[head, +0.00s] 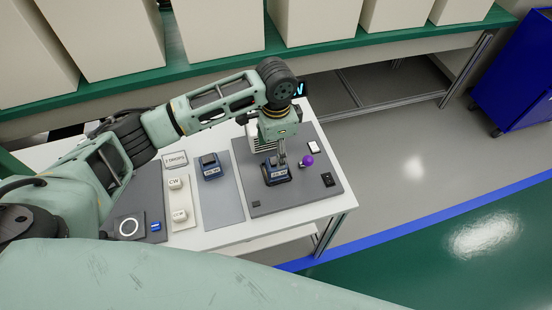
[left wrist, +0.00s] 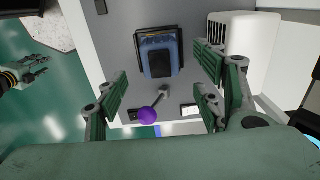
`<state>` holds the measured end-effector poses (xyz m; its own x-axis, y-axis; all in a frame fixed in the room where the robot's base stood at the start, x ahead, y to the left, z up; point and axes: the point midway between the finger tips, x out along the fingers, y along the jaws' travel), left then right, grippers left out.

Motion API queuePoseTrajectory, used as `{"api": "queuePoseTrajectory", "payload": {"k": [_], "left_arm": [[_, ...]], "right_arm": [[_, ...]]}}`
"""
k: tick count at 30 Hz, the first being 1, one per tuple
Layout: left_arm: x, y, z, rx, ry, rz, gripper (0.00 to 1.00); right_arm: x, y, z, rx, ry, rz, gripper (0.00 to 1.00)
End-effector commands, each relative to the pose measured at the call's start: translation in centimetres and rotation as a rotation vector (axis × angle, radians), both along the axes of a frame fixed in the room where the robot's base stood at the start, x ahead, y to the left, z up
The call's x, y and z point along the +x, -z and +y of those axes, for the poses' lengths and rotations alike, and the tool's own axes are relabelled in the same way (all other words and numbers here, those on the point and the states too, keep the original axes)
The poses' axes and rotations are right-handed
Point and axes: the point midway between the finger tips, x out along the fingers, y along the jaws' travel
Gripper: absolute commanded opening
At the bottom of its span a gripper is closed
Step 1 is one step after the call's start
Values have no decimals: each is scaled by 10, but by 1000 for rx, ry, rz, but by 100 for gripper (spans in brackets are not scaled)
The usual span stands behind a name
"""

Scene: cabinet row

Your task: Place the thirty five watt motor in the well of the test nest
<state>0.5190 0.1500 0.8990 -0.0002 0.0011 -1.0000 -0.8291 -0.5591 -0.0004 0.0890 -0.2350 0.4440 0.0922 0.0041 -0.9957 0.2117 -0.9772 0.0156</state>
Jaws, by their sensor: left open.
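A blue motor (head: 278,179) with a small white label sits on the grey test nest plate (head: 318,193). In the left wrist view this blue motor (left wrist: 160,60) lies inside a dark square frame that looks like the well; how deep it sits I cannot tell. A second blue labelled motor (head: 211,168) stands on the grey strip to the left; the labels are too small to read surely. My left gripper (head: 281,153) is above the nest motor. Its fingers (left wrist: 160,98) are spread, with nothing between them. My right gripper (left wrist: 38,68) shows small in the left wrist view, fingers apart.
A purple-knobbed lever (head: 307,160) stands right of the nest motor. A black switch block (head: 328,180) and a white one (head: 314,146) are near it. Cream blocks (head: 175,183) lie on a pale strip at left. Large bins (head: 218,28) line the back shelf.

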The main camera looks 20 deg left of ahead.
Motion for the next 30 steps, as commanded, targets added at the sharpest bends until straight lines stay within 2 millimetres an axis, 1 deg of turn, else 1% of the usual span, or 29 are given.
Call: {"api": "queuePoseTrajectory", "payload": {"k": [1,3,6,10,15,30], "left_arm": [[1,-10,0,-1,2,-4,62],[1,-24,0,-2,0,-5,62],[1,-39,-1,-2,1,-3,62],[0,-52,-1,-2,0,-1,62],[0,-57,0,0,0,1,62],[0,-57,0,-1,0,1,62]], "right_arm": [[0,4,1,1,0,0,40],[0,6,2,2,0,0,40],[0,8,2,2,0,0,40],[0,10,2,2,0,0,40],[0,10,2,2,-1,0,40],[0,9,-1,-1,-2,1,40]]}}
